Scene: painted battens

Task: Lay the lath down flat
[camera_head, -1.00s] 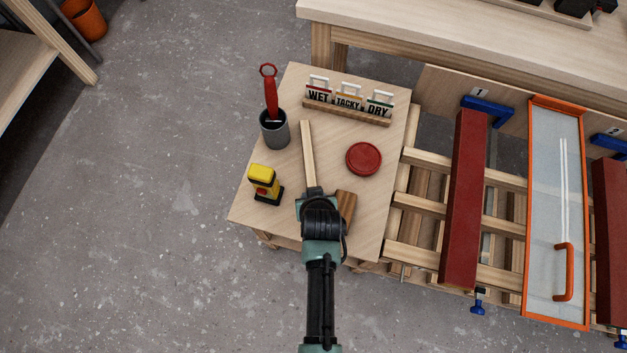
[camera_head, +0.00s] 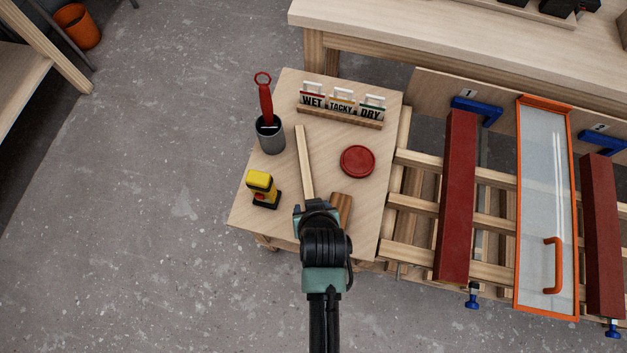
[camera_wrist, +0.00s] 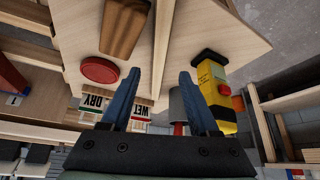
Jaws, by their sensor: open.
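The lath (camera_head: 304,160) is a thin pale strip on the small table, running from near the sign rack toward my gripper. In the wrist view the lath (camera_wrist: 163,45) runs lengthwise through the gap between my fingers. My gripper (camera_head: 311,207) is at the lath's near end, and its body hides that end in the head view. In the wrist view my gripper (camera_wrist: 160,76) is open, with a blue finger on each side of the lath and visible gaps. I cannot tell whether the lath rests on its broad face or its edge.
A yellow-and-black tool (camera_head: 262,188) and a grey cup (camera_head: 270,136) with a red-handled tool stand left of the lath. A red disc (camera_head: 357,161) and brown block (camera_head: 342,205) lie right of it. The WET/TACKY/DRY rack (camera_head: 341,117) is behind. Red battens (camera_head: 457,195) lie right.

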